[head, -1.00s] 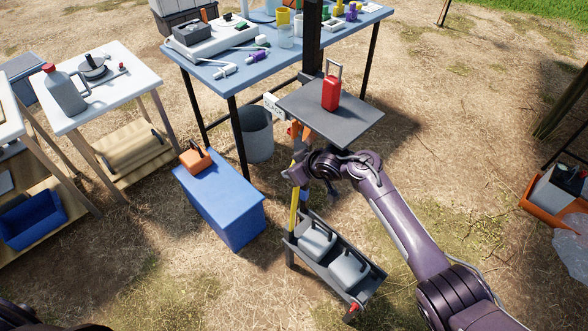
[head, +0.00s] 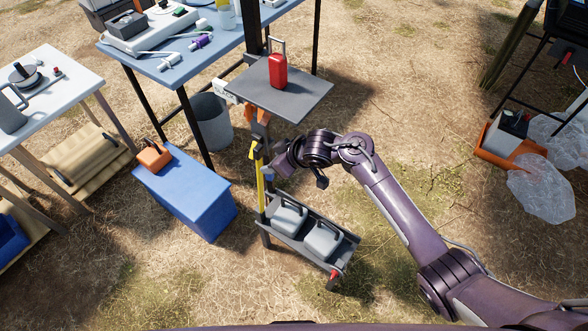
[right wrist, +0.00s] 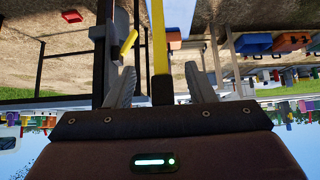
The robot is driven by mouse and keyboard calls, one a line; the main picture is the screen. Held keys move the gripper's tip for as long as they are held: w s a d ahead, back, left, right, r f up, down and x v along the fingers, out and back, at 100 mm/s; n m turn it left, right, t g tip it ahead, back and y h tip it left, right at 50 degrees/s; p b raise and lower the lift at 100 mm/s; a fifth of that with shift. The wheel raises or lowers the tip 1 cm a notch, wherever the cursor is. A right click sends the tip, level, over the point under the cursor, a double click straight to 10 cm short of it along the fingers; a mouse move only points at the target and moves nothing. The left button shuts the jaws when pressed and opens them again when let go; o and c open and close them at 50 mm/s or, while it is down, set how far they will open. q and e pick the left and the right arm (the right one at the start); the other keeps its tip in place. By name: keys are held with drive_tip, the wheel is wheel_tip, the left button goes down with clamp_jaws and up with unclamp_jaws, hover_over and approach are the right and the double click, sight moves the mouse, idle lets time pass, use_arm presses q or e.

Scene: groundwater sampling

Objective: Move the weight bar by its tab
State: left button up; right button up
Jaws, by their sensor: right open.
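A slim yellow bar (head: 260,188) stands upright along the dark stand. A short yellow tab (head: 252,151) shows above it, just left of my right gripper (head: 281,158). In the right wrist view, which is upside down, the yellow bar (right wrist: 160,35) runs between the two fingers and the yellow tab (right wrist: 129,42) lies beside a dark post. My right gripper (right wrist: 162,84) is open, its fingers apart, and I see nothing clamped in it. I cannot tell which yellow piece belongs to the weight bar. My left gripper is not in view.
The stand's dark shelf (head: 270,93) carries a red case (head: 278,72). Grey handled weights (head: 322,241) sit in a low tray (head: 345,262). A blue box (head: 185,195) with an orange item (head: 154,156) stands left. An orange crate (head: 490,157) lies far right; the ground between is clear.

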drive_tip(key=s+d, duration=0.4)
drive_tip(key=d, duration=0.1)
drive_tip(key=shift+d, duration=0.15)
drive_tip(key=shift+f, duration=0.1)
